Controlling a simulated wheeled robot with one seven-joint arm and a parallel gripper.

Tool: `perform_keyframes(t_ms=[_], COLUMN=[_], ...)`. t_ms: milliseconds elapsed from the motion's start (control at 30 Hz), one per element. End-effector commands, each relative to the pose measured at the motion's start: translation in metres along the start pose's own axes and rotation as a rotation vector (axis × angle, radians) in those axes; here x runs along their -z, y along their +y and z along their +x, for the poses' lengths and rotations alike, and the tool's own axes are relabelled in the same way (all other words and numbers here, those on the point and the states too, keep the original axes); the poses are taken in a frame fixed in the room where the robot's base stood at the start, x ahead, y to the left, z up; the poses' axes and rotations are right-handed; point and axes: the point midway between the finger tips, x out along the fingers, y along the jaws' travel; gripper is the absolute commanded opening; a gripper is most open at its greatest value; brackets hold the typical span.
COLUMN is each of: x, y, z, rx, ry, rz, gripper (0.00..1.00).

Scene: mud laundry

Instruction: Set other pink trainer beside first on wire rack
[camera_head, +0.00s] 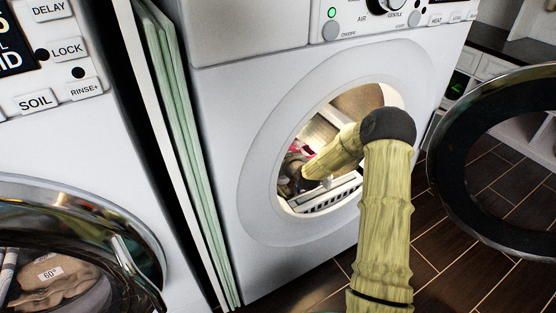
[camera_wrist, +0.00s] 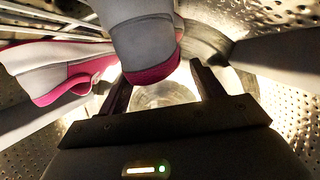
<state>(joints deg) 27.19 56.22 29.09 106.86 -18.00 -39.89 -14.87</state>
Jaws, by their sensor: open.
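In the wrist view, one white and pink trainer (camera_wrist: 70,72) lies at the left with its pink sole edge showing. A second white and pink trainer (camera_wrist: 148,42) is at the top middle, one rounded pink end towards me. The two are side by side and close together. Pale bars of the wire rack (camera_wrist: 50,14) show at the upper left; how the trainers rest on it is not clear. My gripper (camera_wrist: 160,75) is open, its fingers apart just below and beside the second trainer's pink end. In the head view, a bit of pink (camera_head: 294,148) shows inside the drum.
My arm reaches through the dryer's round opening (camera_head: 262,190). The perforated metal drum wall (camera_wrist: 285,75) surrounds my gripper closely. The open round door (camera_head: 449,165) stands at the right. A washer (camera_head: 150,190) is at the left. Dark floor lies below.

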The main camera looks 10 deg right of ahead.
Motion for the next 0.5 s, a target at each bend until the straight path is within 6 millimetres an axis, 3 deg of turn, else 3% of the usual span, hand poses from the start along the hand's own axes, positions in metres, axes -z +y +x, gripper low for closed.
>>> perform_keyframes(t_ms=[33, 300, 500], x=[0.013, 0.057, 0.074], y=[-0.001, -0.004, -0.004], z=[-0.005, -0.023, -0.03], rx=[0.0, 0.001, 0.001], ry=[0.001, 0.001, -0.001], rz=[-0.001, -0.001, 0.0], gripper=[0.67, 0.67, 0.67])
